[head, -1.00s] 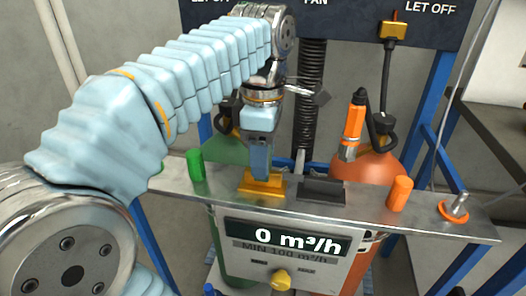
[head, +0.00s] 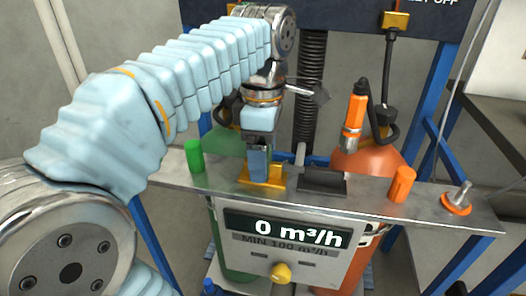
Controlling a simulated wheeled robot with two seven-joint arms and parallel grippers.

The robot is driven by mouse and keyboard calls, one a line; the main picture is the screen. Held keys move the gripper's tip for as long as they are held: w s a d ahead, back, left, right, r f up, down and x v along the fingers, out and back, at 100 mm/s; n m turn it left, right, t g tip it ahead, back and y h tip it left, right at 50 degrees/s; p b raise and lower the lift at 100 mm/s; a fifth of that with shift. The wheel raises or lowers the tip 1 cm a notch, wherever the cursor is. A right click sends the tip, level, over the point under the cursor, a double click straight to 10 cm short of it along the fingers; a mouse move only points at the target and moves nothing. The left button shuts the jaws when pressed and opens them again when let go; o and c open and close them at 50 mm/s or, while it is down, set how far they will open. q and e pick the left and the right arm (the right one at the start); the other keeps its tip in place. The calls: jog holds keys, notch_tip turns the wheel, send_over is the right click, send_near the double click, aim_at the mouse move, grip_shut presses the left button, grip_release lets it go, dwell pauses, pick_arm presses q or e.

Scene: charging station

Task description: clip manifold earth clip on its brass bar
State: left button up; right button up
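The brass bar (head: 275,184) is a gold-coloured block on the metal shelf in the head view, left of the shelf's middle. My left gripper (head: 258,178) points down at it, and its tip overlaps the bar in the picture. Whether the tip touches the bar cannot be told. The fingers show as one narrow blue-grey shape, and I see no gap between them. No earth clip can be made out; one could be hidden at the fingers. My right gripper is not in view.
A dark grey block (head: 322,181) sits right of the bar. A green cylinder (head: 195,156) stands to the left, an orange one (head: 402,184) to the right. A display (head: 287,229) hangs below.

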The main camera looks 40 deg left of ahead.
pick_arm(q)
notch_tip(320, 180, up, 14)
jog(key=p, duration=0.4)
jog(key=shift+f, duration=0.1)
dwell(0.6)
